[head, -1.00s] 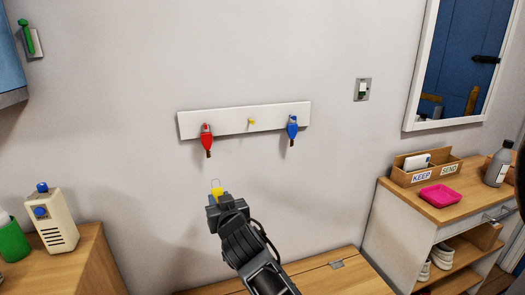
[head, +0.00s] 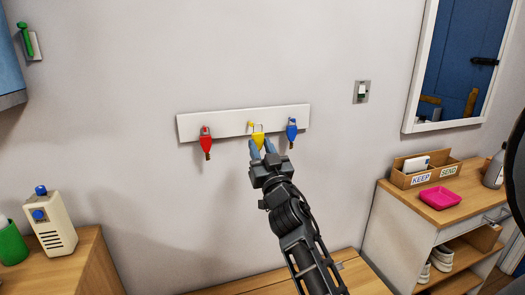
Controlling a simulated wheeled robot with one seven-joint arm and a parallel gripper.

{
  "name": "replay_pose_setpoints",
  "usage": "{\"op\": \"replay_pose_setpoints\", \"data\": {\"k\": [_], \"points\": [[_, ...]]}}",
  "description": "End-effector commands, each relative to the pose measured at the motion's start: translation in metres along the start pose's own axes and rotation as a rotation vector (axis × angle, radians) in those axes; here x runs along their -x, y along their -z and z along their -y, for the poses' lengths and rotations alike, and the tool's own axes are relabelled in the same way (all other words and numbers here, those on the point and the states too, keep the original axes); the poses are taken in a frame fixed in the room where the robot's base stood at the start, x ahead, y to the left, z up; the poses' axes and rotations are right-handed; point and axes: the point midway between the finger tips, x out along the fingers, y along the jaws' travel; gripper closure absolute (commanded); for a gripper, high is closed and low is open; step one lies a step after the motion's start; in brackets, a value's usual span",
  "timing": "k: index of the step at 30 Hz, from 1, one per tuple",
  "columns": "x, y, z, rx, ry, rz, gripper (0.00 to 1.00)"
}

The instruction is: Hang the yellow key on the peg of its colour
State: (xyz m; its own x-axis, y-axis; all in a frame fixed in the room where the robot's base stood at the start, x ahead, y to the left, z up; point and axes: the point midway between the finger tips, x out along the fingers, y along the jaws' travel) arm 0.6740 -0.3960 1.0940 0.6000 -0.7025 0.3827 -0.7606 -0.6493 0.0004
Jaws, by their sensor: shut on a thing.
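The yellow key (head: 258,139) is upright in my gripper (head: 264,148), with its wire loop at the top. My gripper is shut on its lower part, in front of the white peg board. The yellow peg (head: 251,123) shows at the middle of the board, just left of the loop's top. I cannot tell whether the loop is around the peg or only in front of it. The key's lower end is hidden by the fingers.
A red key (head: 206,140) hangs at the left of the white board (head: 228,123), and a blue key (head: 291,131) at the right, close to my gripper. A wooden bench (head: 235,284) is below.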

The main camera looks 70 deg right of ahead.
Motion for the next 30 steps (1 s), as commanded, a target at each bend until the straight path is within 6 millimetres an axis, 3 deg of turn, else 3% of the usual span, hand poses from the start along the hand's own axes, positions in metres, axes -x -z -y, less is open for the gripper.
{"op": "replay_pose_setpoints", "data": {"k": [30], "points": [[-0.049,-0.026,0.0,0.001,-0.001,-0.001,0.96]]}}
